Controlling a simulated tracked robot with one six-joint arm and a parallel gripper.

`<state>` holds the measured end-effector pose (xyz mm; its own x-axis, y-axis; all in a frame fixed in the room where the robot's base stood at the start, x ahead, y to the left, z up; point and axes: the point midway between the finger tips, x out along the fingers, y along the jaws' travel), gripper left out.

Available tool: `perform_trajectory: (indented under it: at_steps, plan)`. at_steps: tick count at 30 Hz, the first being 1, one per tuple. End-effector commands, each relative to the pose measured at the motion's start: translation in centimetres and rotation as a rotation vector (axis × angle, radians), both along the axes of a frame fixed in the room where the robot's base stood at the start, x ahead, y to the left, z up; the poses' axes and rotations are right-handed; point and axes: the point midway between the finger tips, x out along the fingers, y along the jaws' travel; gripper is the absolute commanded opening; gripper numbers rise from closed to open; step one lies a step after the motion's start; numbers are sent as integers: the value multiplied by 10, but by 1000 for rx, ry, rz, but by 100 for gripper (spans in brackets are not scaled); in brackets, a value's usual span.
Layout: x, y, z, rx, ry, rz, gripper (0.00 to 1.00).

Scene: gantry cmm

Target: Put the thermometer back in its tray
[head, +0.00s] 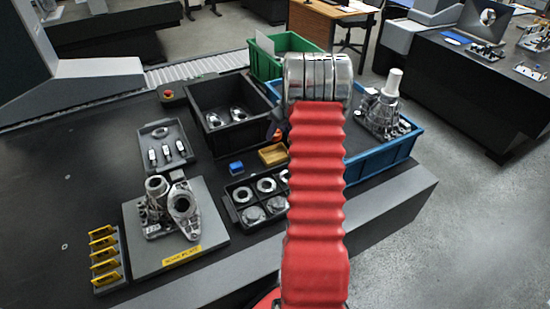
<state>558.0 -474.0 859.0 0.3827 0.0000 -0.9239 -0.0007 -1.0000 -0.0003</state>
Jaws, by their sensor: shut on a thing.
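My red ribbed arm (316,200) rises through the middle right of the head view and ends in a silver ringed part (318,77). My gripper's fingers do not show; they are hidden behind or beyond the arm. I cannot make out a thermometer. A small orange-yellow tray (272,154) lies left of the arm, partly close to its edge; I cannot tell whether it is the thermometer's tray. A grey tray (150,133) holds a ring and several small black-and-white pieces. A bit of orange (278,134) shows beside the arm, too small to identify.
A black bin (203,92), a green bin (262,67) and a blue bin (384,158) with a metal casting (383,110) stand along the back and right. A black ring tray (234,211), a blue block (236,168), castings on a grey plate (140,263) and a yellow rack (105,258) crowd the front.

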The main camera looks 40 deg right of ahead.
Motion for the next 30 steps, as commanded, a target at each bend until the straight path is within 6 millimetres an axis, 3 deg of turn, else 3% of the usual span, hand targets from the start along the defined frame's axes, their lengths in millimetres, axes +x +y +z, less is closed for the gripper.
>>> perform_trajectory:
  at_steps: [8,19,30]
  plan:
    - [0,1,-8,0,1,-1,14]
    - [0,1,-60,1,1,-1,14]
    - [1,1,-63,0,0,-1,14]
